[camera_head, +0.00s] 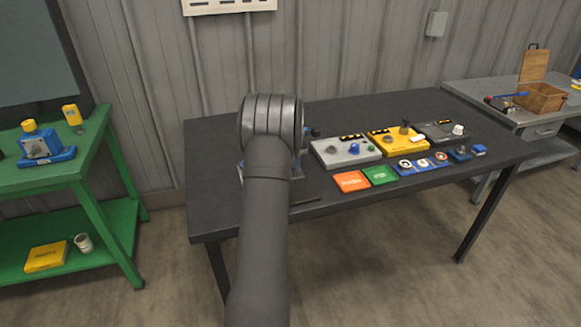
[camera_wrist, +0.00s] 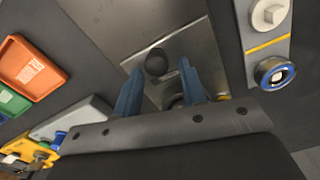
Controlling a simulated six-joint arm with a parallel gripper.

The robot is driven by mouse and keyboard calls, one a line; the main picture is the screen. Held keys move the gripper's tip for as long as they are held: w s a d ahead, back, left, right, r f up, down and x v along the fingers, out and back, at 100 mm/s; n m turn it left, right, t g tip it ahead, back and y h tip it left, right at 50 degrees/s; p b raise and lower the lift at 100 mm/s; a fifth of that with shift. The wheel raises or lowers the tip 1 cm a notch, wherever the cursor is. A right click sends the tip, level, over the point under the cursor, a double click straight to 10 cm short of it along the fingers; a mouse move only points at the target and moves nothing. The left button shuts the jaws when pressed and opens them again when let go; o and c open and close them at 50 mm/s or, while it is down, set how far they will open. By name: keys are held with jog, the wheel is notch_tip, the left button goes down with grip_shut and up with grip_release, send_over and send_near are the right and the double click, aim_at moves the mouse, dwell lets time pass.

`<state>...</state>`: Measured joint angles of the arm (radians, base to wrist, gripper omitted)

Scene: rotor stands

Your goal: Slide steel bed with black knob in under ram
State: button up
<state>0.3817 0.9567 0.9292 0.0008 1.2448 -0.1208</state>
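The steel bed (camera_wrist: 185,42) is a bare metal plate at the top middle of the wrist view. Its black round knob (camera_wrist: 156,62) stands between the tips of my gripper's two blue fingers (camera_wrist: 160,70). The fingers are spread, with a gap visible at least on the right of the knob; I cannot tell how deep they reach around it. A dark round part shows lower down between the fingers. In the head view my arm hides the bed, the knob and my gripper. I cannot make out the ram in either view.
A grey unit with a white knob (camera_wrist: 268,14) and blue-ringed button (camera_wrist: 274,73) stands close right in the wrist view. An orange tray (camera_head: 351,181), green tray (camera_head: 380,176), grey box (camera_head: 344,152) and yellow box (camera_head: 397,141) occupy the dark table (camera_head: 222,212).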

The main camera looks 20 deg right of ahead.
jog(key=shift+o, duration=0.4)
jog(key=shift+s, duration=0.15)
notch_tip(320, 180, up, 17)
jog(key=shift+r, duration=0.15)
dwell(0.4)
notch_tip(320, 180, down, 18)
jog(key=shift+r, duration=0.2)
jog(key=shift+s, duration=0.15)
jog(key=shift+r, duration=0.1)
dwell(0.4)
